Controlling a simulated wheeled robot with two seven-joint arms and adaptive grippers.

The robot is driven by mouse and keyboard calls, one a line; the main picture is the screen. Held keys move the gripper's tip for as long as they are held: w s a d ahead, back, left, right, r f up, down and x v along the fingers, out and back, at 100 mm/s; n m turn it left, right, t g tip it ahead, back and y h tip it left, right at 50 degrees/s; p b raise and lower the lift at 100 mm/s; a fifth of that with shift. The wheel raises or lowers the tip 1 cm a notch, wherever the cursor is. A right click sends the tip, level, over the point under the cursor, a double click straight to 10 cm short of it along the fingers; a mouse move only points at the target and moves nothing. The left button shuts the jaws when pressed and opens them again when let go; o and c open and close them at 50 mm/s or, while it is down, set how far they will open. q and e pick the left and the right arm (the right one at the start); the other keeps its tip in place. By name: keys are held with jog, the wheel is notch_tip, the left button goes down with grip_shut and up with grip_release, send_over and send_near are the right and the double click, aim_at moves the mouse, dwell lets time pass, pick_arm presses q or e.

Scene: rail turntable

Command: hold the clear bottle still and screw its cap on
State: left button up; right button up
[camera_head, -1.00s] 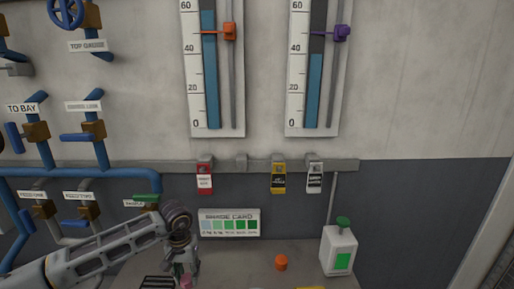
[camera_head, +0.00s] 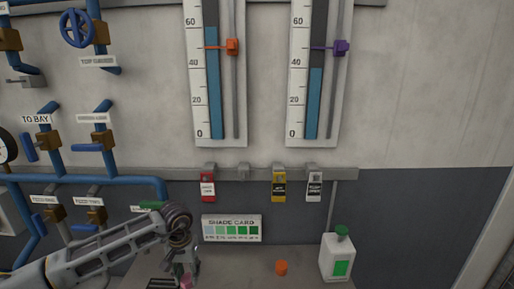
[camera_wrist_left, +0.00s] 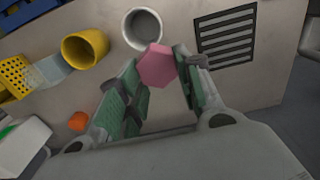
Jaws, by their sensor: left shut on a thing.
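My left gripper (camera_head: 184,270) is low in the head view, above the table. In the left wrist view the gripper (camera_wrist_left: 160,72) has a pink six-sided piece (camera_wrist_left: 157,66) between its fingertips and is shut on it. A bit of the pink piece (camera_head: 186,282) also shows at the lower edge of the head view. A small orange piece like a cap (camera_head: 281,267) stands on the table, apart from the gripper; it also shows in the left wrist view (camera_wrist_left: 78,121). I cannot make out a clear bottle. My right gripper is not in view.
A white jug with a green cap (camera_head: 337,258) stands right of the orange piece. The left wrist view shows a white cup (camera_wrist_left: 143,28), a yellow cup (camera_wrist_left: 84,47), a yellow basket (camera_wrist_left: 13,76) and a black slotted grille (camera_wrist_left: 226,33). Pipes and gauges cover the wall behind.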

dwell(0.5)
pick_arm(q)
jog(key=shift+b, duration=0.3)
jog(key=s+d+r+m, duration=0.1)
jog(key=d+r+m, duration=0.2)
jog(key=d, duration=0.8)
jog(key=s+d+r+m, duration=0.1)
jog(key=d+r+m, duration=0.2)
jog(key=d, duration=0.8)
jog(key=shift+r, duration=0.6)
